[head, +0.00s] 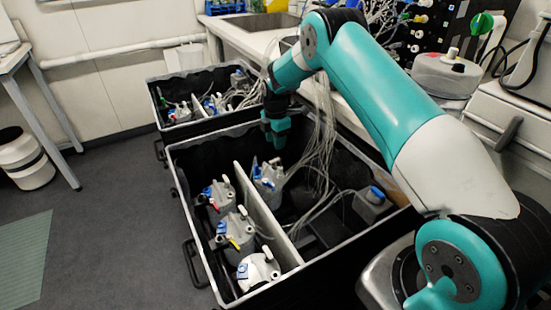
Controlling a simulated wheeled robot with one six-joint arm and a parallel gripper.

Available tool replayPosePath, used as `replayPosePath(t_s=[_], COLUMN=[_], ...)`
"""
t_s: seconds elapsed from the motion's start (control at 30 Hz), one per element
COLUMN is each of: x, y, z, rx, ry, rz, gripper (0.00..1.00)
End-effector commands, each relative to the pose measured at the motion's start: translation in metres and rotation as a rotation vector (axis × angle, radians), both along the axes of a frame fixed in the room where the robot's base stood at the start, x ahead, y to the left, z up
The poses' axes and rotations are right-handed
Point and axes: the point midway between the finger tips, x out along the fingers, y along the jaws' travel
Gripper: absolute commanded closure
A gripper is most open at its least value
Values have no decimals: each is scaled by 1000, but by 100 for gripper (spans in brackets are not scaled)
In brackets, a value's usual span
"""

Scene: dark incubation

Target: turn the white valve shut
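My gripper (277,138) is teal and points down over the back part of the near black crate (190,240). Its fingers are small and dark here, and I cannot tell whether they are open or shut. Below it stands a grey lidded vessel (268,182) with blue and white fittings, apart from the gripper. Nearer are a vessel with a red-tipped fitting (217,198), one with a yellow-tipped fitting (234,233) and a paler, whiter one (258,270) at the front. Small white fittings show on several lids; I cannot tell which is the white valve or how it is turned.
A second black crate (158,100) with similar vessels stands behind. A pale divider (262,208) splits the near crate. Thin tubes (318,150) hang into its right side, beside a blue-capped bottle (371,204). A bench with a sink (262,22) lies behind. Open floor (110,215) is left.

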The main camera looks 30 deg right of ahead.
Motion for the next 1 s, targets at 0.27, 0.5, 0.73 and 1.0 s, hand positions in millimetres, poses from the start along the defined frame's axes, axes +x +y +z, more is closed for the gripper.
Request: replayPosePath(t_s=[0.27, 0.5, 0.73, 1.0], x=[-1, 0, 0, 0], y=[0, 0, 0, 0], z=[-58, -79, -81, -81], rx=[1, 0, 0, 0], ry=[2, -1, -1, 0], rz=[0, 0, 0, 0], gripper=[61, 61, 61, 100])
